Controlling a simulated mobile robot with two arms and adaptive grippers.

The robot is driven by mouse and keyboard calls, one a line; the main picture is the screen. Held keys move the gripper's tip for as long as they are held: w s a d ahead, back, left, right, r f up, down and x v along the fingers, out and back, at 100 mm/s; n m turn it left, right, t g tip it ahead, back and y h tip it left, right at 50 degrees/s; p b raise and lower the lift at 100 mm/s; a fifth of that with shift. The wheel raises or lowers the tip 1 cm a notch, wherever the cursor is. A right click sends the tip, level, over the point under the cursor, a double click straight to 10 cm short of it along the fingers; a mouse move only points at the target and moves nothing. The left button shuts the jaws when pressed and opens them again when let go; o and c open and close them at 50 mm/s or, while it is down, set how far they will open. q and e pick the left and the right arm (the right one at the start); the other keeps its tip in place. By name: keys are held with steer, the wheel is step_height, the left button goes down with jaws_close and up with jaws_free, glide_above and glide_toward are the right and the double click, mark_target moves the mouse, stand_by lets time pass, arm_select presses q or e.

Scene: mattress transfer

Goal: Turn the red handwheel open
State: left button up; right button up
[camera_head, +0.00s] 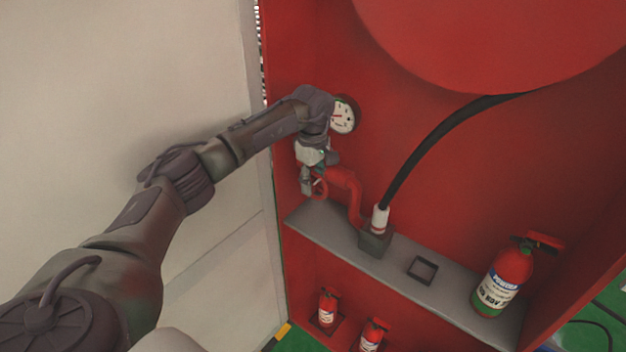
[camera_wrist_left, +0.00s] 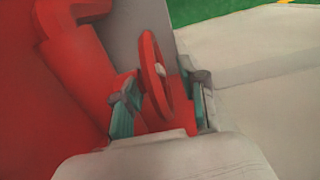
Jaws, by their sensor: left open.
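The red handwheel (camera_head: 320,187) is on the red pipe (camera_head: 347,184) at the left side of the red cabinet. It is partly hidden by my left gripper (camera_head: 310,182), which comes down on it from above. In the left wrist view the handwheel (camera_wrist_left: 154,80) stands edge-on between the two fingers of my left gripper (camera_wrist_left: 163,105). One finger is on each side of the rim and the jaws are open. I cannot tell whether a finger touches the wheel. My right gripper is not in view.
A round gauge (camera_head: 343,115) is just behind my left wrist. A black hose (camera_head: 425,150) rises from the grey shelf (camera_head: 440,300) to a big red reel (camera_head: 500,40). A fire extinguisher (camera_head: 503,280) stands on the shelf's right end. A pale panel (camera_head: 120,90) is at left.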

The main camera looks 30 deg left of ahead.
arm_select(q)
steer(key=shift+c, duration=0.9)
jaws_close()
